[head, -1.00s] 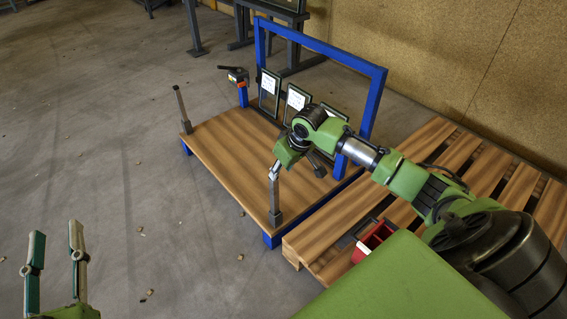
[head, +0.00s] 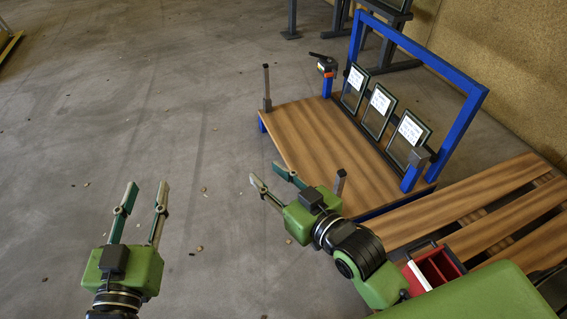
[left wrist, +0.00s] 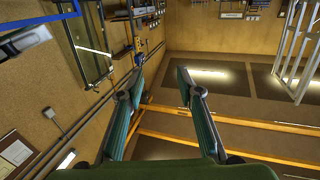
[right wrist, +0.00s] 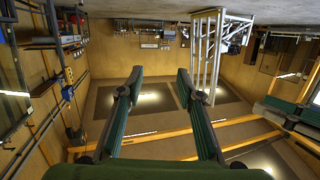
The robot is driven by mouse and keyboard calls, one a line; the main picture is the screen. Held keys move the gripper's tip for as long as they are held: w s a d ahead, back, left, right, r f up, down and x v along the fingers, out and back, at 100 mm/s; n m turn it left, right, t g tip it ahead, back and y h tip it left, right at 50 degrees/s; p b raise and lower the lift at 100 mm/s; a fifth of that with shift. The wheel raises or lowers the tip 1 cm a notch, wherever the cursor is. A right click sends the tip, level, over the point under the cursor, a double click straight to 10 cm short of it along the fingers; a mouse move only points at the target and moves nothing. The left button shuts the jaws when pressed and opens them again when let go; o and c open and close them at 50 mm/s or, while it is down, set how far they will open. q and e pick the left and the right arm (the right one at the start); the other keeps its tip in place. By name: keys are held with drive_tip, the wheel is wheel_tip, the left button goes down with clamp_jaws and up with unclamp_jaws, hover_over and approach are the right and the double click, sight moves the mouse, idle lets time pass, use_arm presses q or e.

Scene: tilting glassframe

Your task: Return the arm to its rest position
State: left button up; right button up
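My left gripper (head: 147,190) is at the lower left of the head view, raised over the bare floor, with its two fingers apart and nothing between them. My right gripper (head: 265,172) is in the middle of the head view, beside the near left edge of the wooden cart. Its fingers are also spread and empty. The left wrist view shows the left gripper (left wrist: 158,80) open against the distant room. The right wrist view shows the right gripper (right wrist: 160,78) open and empty.
The wooden cart (head: 310,140) has a blue frame (head: 440,64), corner posts and several small framed panels (head: 379,108). A slatted pallet (head: 490,210) and a red bin (head: 441,265) lie to the right. The floor (head: 110,110) at left is largely clear.

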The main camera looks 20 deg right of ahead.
wheel_tip(320, 180, up, 6)
drive_tip(key=s+d+t+h, duration=0.1)
drive_tip(key=s+d+t, duration=0.1)
drive_tip(key=shift+s+r+m+t, duration=0.2)
drive_tip(key=shift+s+m+t, duration=0.2)
